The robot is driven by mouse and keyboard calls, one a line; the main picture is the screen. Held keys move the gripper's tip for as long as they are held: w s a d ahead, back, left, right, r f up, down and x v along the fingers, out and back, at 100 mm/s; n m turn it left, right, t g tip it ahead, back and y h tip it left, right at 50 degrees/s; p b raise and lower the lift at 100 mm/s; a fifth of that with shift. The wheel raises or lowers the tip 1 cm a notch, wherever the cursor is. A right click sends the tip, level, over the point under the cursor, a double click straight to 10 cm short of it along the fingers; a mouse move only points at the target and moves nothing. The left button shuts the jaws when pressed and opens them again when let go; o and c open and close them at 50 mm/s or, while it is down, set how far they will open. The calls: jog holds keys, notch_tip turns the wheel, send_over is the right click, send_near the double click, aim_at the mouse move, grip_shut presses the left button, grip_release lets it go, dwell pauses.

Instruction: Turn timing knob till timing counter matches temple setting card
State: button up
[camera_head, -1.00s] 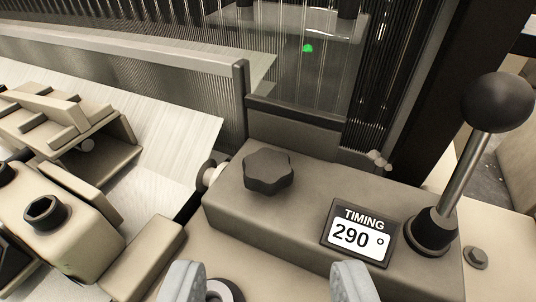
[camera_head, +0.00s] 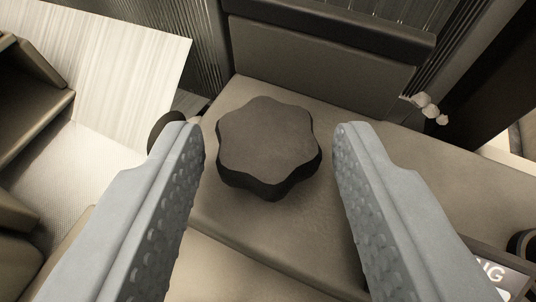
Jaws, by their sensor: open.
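The timing knob (camera_head: 266,142) is a dark, lobed knob on top of a brown-grey box (camera_head: 215,215). My gripper (camera_head: 268,134) is open, with its two grey studded fingers apart on the left and right of the knob. A gap shows between each finger and the knob, and I cannot tell how far above the box the fingertips are. The timing counter (camera_head: 492,272) is cut off at the lower right, and only the end of its label and a bit of white display show, so its number is not readable. No temple setting card shows.
A dark block (camera_head: 320,55) stands right behind the knob. White cloth (camera_head: 105,75) and a dark bracket (camera_head: 25,85) lie to the left. Small pale lumps (camera_head: 428,108) sit at the box's back right. The box top right of the knob is clear.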

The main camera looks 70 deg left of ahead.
jog(key=c, duration=0.7)
jog(key=shift+s+m+t, duration=0.15)
jog(key=shift+m+t, duration=0.45)
jog(key=shift+t, duration=0.1)
jog(key=shift+h, duration=0.3)
jog(key=o, duration=0.7)
jog(key=v, duration=1.7)
jog(key=shift+d, duration=0.2)
